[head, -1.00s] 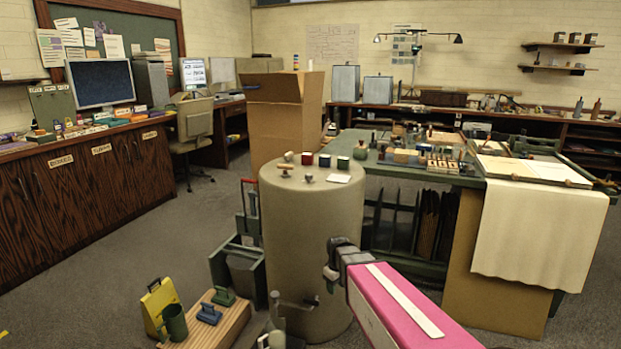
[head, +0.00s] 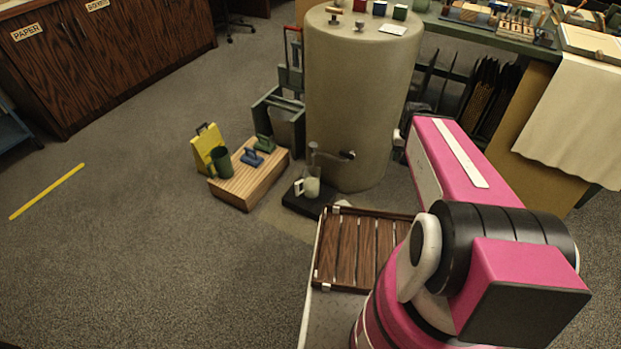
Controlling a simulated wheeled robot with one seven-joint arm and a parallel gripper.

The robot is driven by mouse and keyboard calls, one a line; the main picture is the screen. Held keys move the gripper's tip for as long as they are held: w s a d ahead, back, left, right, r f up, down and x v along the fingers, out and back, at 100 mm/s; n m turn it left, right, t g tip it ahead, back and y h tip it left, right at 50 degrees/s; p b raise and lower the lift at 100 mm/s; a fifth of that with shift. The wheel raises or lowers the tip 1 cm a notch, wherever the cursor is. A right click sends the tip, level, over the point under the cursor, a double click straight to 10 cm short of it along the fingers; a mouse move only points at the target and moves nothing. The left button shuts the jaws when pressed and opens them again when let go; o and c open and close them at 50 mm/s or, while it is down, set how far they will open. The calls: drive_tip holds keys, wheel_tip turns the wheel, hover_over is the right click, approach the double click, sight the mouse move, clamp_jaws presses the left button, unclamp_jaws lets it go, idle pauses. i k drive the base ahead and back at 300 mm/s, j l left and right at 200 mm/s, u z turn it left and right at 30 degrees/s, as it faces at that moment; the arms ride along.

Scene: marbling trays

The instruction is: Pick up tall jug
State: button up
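A dark green, upright cylindrical vessel with a side handle (head: 221,161) stands by the left end of a low wooden box in the head view. It looks most like the tall jug, though I cannot be sure. A smaller cream mug with a handle (head: 309,187) sits on a black slab below the tap of a large beige drum. My pink arm reaches in from the lower right, well to the right of both vessels. My gripper's fingers cannot be made out; the arm's far end is hidden behind its pink link.
The low wooden box (head: 240,188) carries blue and green handled blocks (head: 252,157); a yellow board (head: 207,143) stands behind the vessel. The beige drum (head: 350,110) blocks the middle. A slatted wooden tray (head: 349,245) lies in front, partly behind my arm.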

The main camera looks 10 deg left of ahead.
sight(307, 185)
drive_tip(key=l+u, duration=0.45)
drive_tip(key=k+l+u, duration=0.1)
drive_tip(key=u, duration=0.4)
drive_tip(key=k+l, duration=0.15)
drive_tip(key=l, duration=0.25)
drive_tip(key=k+l+u, duration=0.15)
drive_tip(key=l, duration=0.25)
drive_tip(key=k+l, duration=0.15)
drive_tip(key=l, duration=0.25)
drive_tip(key=k+l+u, duration=0.1)
drive_tip(key=l, duration=0.3)
drive_tip(key=k, duration=0.05)
